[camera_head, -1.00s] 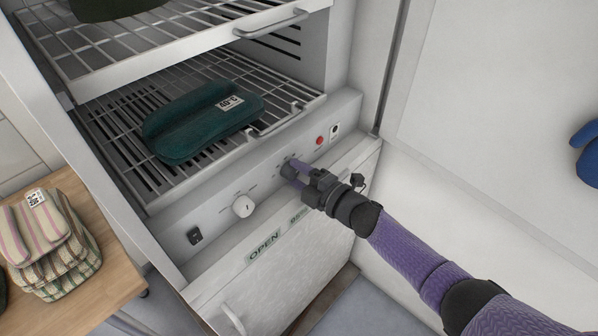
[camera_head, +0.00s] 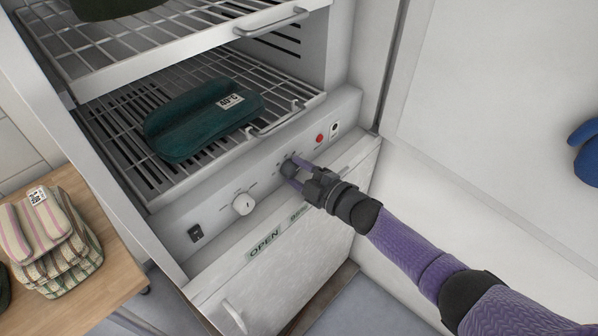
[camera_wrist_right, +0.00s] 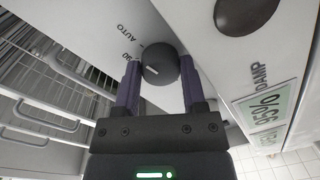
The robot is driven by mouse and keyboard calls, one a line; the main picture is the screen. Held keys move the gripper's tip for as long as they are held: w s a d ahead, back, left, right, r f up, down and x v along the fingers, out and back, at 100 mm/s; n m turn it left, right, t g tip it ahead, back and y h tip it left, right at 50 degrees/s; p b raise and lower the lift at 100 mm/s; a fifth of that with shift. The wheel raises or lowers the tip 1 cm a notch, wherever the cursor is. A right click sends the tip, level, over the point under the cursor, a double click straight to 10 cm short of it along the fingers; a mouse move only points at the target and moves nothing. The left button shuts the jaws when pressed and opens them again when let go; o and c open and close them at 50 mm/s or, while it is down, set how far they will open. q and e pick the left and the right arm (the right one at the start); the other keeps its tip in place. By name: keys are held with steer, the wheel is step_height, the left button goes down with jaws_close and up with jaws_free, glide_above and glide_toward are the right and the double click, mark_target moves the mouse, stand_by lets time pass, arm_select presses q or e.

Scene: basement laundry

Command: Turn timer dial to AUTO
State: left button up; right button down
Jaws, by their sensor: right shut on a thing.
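The timer dial (camera_wrist_right: 160,64) is a dark round knob with a white pointer line on the cabinet's control panel. The label AUTO and the number 90 are printed beside it in the right wrist view. The pointer line lies roughly along the direction of the 90 mark, not clearly at AUTO. In the head view the dial (camera_head: 289,168) is partly hidden by my right gripper (camera_head: 297,174). My right gripper also shows in the right wrist view (camera_wrist_right: 160,80), its two purple fingers on either side of the dial, shut on it. My left gripper is not in view.
A white knob (camera_head: 243,204), a black switch (camera_head: 195,233) and a red button (camera_head: 320,139) sit on the same panel. A green folded cloth (camera_head: 203,120) lies on the wire rack above. Striped cloths (camera_head: 55,240) are stacked on a wooden top at left.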

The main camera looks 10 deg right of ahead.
steer(key=shift+c, duration=1.8)
jaws_free()
steer(key=shift+o, duration=1)
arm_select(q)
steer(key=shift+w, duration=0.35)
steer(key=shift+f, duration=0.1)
